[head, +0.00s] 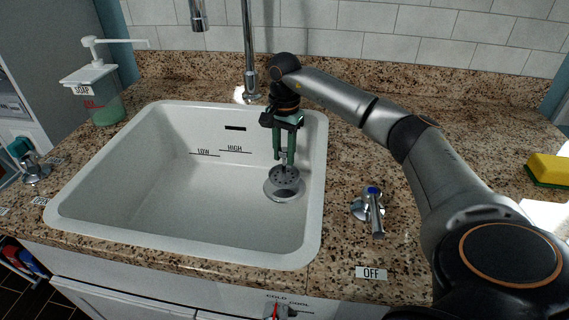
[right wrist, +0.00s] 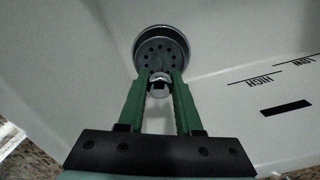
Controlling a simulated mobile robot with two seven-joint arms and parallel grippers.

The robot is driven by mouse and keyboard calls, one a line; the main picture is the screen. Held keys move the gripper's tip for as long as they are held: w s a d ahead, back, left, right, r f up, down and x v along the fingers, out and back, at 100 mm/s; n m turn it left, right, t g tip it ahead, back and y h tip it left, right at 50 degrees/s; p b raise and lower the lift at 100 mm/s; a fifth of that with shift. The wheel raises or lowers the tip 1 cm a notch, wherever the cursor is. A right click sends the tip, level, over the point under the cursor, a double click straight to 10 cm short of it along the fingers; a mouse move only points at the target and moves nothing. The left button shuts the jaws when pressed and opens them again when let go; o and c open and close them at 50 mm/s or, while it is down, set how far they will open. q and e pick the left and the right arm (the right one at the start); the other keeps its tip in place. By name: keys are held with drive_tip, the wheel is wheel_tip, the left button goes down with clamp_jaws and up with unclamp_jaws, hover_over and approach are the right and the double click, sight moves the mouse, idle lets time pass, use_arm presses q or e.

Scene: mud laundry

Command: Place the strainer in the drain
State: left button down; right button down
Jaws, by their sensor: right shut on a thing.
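The strainer (head: 284,176) is a round grey metal disc with holes and a small knob; it also shows in the right wrist view (right wrist: 161,52). My right gripper (head: 284,162), with green fingers, points down into the sink and is shut on the strainer's knob (right wrist: 159,88). The drain (head: 285,196) is a round metal ring in the right part of the sink floor. The strainer is over it and covers most of its opening. In the right wrist view a dark gap shows at one edge between strainer and ring. I cannot tell whether the strainer touches the drain. My left gripper is out of view.
The white sink (head: 130,202) is otherwise empty. The faucet (head: 249,60) stands behind it. A tap handle (head: 372,211) is on the granite counter right of the sink. A soap dispenser (head: 98,85) stands at the left, and a yellow-green sponge (head: 548,170) lies far right.

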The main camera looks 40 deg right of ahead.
sight(285, 160)
drive_tip(key=shift+w+d+f, duration=0.1)
drive_tip(key=shift+f, duration=0.15)
drive_tip(key=shift+w+d+f, duration=0.1)
drive_tip(key=shift+f, duration=1.55)
drive_tip(key=shift+f+b, duration=0.1)
drive_tip(key=shift+b, duration=0.2)
drive_tip(key=c, duration=0.6)
unclamp_jaws()
wheel_tip(285, 160, up, 12)
drive_tip(key=shift+d+r+p, duration=0.15)
drive_tip(key=shift+p, duration=0.85)
